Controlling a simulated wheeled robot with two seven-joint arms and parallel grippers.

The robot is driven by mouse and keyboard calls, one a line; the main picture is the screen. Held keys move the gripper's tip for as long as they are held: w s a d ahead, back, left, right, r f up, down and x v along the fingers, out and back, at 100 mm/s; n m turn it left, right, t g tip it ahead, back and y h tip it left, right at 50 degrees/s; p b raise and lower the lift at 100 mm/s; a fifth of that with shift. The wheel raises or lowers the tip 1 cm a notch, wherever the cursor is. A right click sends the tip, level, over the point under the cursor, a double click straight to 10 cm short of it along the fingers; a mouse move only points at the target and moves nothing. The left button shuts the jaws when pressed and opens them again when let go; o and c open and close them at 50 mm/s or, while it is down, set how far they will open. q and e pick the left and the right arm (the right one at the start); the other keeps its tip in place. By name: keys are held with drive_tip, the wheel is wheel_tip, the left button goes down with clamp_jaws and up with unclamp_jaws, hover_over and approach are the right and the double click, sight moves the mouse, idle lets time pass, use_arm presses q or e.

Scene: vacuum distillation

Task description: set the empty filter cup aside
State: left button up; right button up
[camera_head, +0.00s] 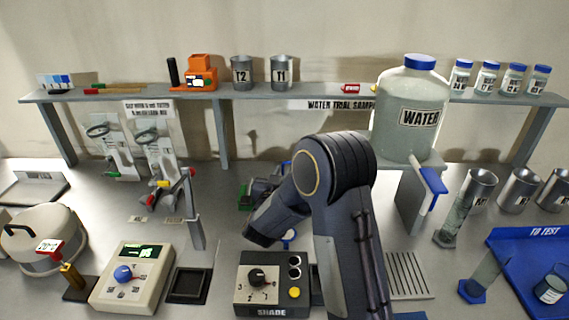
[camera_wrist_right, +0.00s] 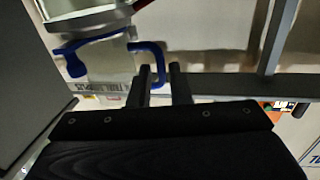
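In the right wrist view, a pale, see-through cup-like vessel (camera_wrist_right: 106,60) has blue looped handles (camera_wrist_right: 147,46); it may be the filter cup. The two dark fingers of my right gripper (camera_wrist_right: 162,86) stand apart, with part of the right-hand handle showing between them. I cannot tell whether they touch it. In the head view my right arm bends down at the middle of the bench and hides most of the gripper and the vessel. Only small blue bits (camera_head: 285,165) show beside the arm. My left gripper is not in view.
A large WATER jar (camera_head: 405,135) stands on a raised support right of my arm. The SHADE control box (camera_head: 262,285) and a dial meter (camera_head: 132,278) sit in front. A blue TO TEST tray (camera_head: 525,250) lies at right. A shelf (camera_head: 310,93) spans the back.

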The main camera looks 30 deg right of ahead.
drive_tip(key=shift+p+x, duration=0.45)
drive_tip(key=shift+x, duration=1.9)
drive_tip(key=shift+c, duration=0.3)
clamp_jaws()
